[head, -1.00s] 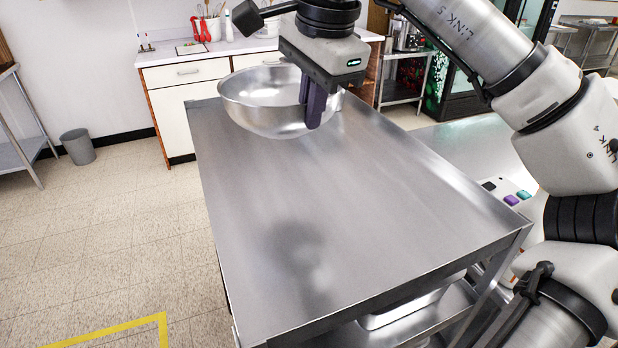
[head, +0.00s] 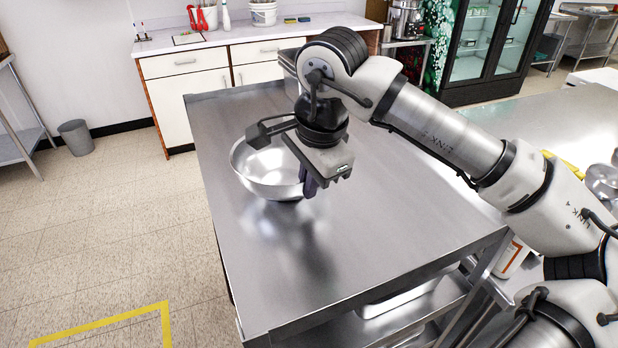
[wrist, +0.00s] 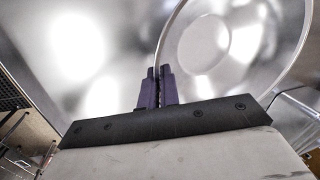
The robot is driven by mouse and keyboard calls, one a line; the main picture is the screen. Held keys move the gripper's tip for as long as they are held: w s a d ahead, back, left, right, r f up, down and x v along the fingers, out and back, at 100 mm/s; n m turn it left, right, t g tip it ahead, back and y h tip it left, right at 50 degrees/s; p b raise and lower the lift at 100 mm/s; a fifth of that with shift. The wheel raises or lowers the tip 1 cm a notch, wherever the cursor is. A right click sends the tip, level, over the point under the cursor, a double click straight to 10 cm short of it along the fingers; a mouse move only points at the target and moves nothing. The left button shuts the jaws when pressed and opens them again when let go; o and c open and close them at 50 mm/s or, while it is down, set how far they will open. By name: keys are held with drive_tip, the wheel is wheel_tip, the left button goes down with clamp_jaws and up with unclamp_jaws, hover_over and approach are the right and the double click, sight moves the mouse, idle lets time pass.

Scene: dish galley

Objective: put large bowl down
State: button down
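The large bowl (head: 262,172) is a shiny metal bowl in the head view, upright at the left-middle of the steel table (head: 345,235). My gripper (head: 309,188) is at the bowl's right rim, with its dark purple fingers pointing down. In the wrist view, the fingers (wrist: 157,88) are closed on the rim of the bowl (wrist: 215,45), one on each side of the wall. The bowl is at or just above the tabletop; I cannot tell whether it touches. My gripper hides part of its right side.
A metal container (head: 290,72) stands at the table's far end, partly behind my arm. The table's front and middle are clear. A lower shelf (head: 420,322) holds a metal pan (head: 400,300). A white counter (head: 230,38) stands behind the table.

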drive_tip(key=shift+f, duration=0.15)
drive_tip(key=c, duration=1.6)
unclamp_jaws()
drive_tip(key=b+v, duration=0.3)
drive_tip(key=v, duration=0.9)
drive_tip(key=shift+d, duration=0.1)
